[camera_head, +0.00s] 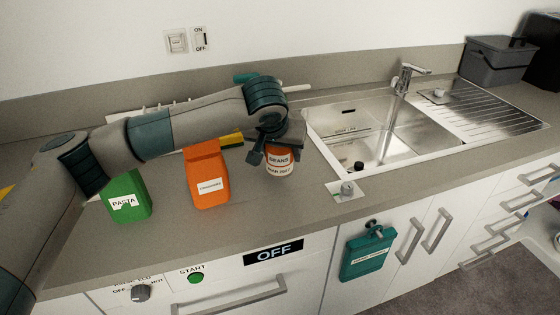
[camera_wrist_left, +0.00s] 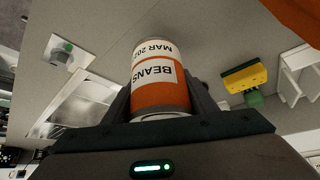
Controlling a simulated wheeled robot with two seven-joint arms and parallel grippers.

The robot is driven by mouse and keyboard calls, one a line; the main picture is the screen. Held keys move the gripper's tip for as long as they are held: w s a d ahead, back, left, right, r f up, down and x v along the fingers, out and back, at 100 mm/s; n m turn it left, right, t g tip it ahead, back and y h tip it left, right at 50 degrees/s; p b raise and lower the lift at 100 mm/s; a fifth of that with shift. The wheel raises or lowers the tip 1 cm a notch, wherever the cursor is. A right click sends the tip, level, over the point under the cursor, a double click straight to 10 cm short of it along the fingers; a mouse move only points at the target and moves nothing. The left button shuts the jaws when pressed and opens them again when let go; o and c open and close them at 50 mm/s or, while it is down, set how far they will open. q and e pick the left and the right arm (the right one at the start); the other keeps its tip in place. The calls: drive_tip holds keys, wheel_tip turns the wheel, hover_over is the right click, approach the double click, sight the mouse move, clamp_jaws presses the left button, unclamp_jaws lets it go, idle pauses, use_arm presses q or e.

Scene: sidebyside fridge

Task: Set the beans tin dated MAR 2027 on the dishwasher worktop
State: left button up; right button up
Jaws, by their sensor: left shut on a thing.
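The beans tin (camera_head: 279,163) is orange and white, with a label reading BEANS and a date line that looks like MAR 2027. It is upright at the worktop (camera_head: 235,228), left of the sink; whether its base touches the surface I cannot tell. My left gripper (camera_head: 268,148) is shut on the tin from behind and above. In the left wrist view the tin (camera_wrist_left: 159,85) sits between the two fingers (camera_wrist_left: 160,98), its label facing the camera. The dishwasher front with the OFF sign (camera_head: 273,252) is below this worktop. My right gripper is not in view.
An orange carton (camera_head: 207,178) and a green PASTA box (camera_head: 127,197) stand left of the tin. The sink (camera_head: 375,130) is at the right. Worktop in front of the tin is clear.

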sight(280, 165)
use_arm(q)
drive_tip(key=shift+a, duration=0.2)
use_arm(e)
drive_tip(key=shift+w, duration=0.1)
use_arm(q)
drive_tip(key=shift+f, duration=0.1)
